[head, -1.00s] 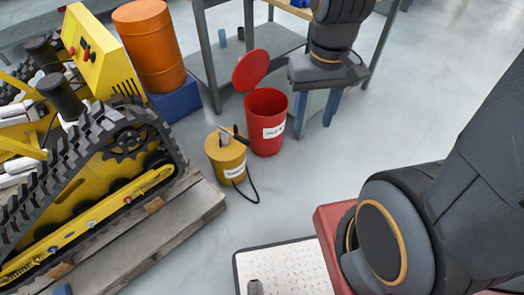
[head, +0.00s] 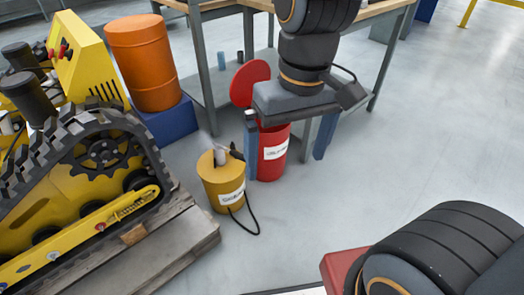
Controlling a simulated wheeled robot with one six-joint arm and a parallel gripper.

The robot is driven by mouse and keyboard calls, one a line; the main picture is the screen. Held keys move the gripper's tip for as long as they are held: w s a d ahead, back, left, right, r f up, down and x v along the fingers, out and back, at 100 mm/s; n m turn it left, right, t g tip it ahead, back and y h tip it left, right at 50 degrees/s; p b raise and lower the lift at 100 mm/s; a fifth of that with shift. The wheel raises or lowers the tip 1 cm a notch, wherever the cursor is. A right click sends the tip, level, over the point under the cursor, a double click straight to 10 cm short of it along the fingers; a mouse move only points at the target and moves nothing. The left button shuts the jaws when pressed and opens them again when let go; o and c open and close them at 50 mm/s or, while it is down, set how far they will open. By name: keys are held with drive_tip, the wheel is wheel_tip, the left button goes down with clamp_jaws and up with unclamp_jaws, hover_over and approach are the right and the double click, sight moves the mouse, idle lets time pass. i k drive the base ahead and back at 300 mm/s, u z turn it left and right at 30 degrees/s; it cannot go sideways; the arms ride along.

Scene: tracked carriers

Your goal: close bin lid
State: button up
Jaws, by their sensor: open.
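The red bin (head: 273,160) stands on the floor in front of the workbench, with a white label on its side. Its round red lid (head: 249,82) is raised and tilted up behind the rim at the left. My gripper (head: 286,150) hangs over the bin with its two blue-grey fingers spread apart, one showing at the bin's left side and one to its right. It is open and holds nothing. The gripper body hides the bin's mouth and part of the lid's right edge. I cannot tell whether the fingers touch the bin.
A yellow can (head: 223,182) with a black hose stands just left of the bin. An orange drum (head: 145,62) on a blue base, a yellow tracked carrier (head: 80,185) and a wooden pallet (head: 150,255) are at left. The workbench (head: 205,70) stands behind.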

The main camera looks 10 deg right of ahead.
sight(255, 70)
drive_tip(key=z, duration=0.65)
drive_tip(key=i, duration=1.15)
drive_tip(key=u, duration=0.65)
